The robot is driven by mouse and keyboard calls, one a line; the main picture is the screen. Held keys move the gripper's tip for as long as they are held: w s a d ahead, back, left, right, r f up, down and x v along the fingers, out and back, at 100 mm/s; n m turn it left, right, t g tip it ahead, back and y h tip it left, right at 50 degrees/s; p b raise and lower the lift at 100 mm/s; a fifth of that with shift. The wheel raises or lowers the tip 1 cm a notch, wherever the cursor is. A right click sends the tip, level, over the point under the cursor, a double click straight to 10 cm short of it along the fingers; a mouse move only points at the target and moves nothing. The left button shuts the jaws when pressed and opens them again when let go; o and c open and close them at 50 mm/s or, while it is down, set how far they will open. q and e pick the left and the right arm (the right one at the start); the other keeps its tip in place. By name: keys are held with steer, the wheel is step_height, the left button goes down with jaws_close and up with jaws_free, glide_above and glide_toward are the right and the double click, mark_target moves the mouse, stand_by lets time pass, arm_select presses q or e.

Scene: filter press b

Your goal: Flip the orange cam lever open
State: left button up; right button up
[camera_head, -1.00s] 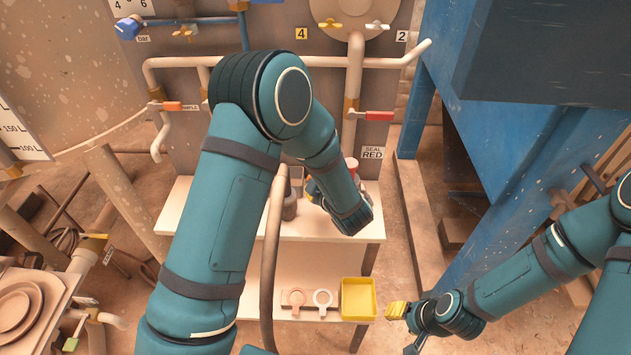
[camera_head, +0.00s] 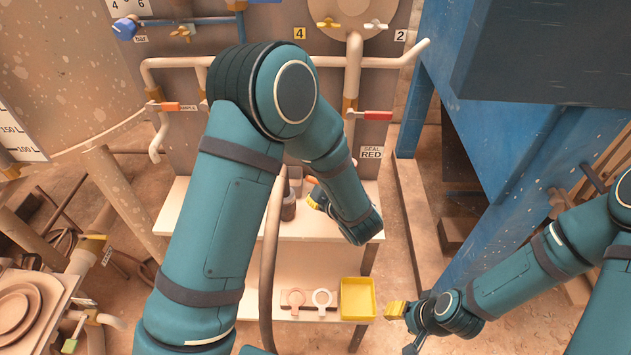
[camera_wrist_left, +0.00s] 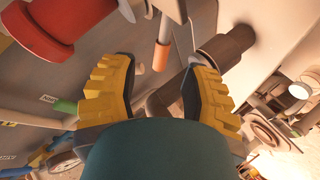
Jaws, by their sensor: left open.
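The orange cam lever (camera_wrist_left: 162,55) shows in the left wrist view as a short orange grip hanging from a grey metal arm. A small piece of orange, likely the same lever, shows in the head view (camera_head: 312,180), mostly hidden by my left forearm. My left gripper (camera_wrist_left: 160,76) is open, with its yellow ribbed fingers on either side of the view; it also shows in the head view (camera_head: 318,198). The lever stands in the gap, a little beyond the fingertips, with no visible contact. My right gripper (camera_head: 396,310) is at the lower right, away from the lever; its finger gap is unclear.
A dark brown fitting (camera_wrist_left: 228,44) is close to one left finger, and a red flanged part (camera_wrist_left: 62,28) is near the other. A yellow tray (camera_head: 358,299) and two ring-shaped seals (camera_head: 322,298) lie on the lower shelf. A red-handled valve (camera_head: 376,116) is above.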

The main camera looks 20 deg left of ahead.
arm_select(q)
steer(key=v, duration=0.8)
steer(key=shift+s, duration=0.1)
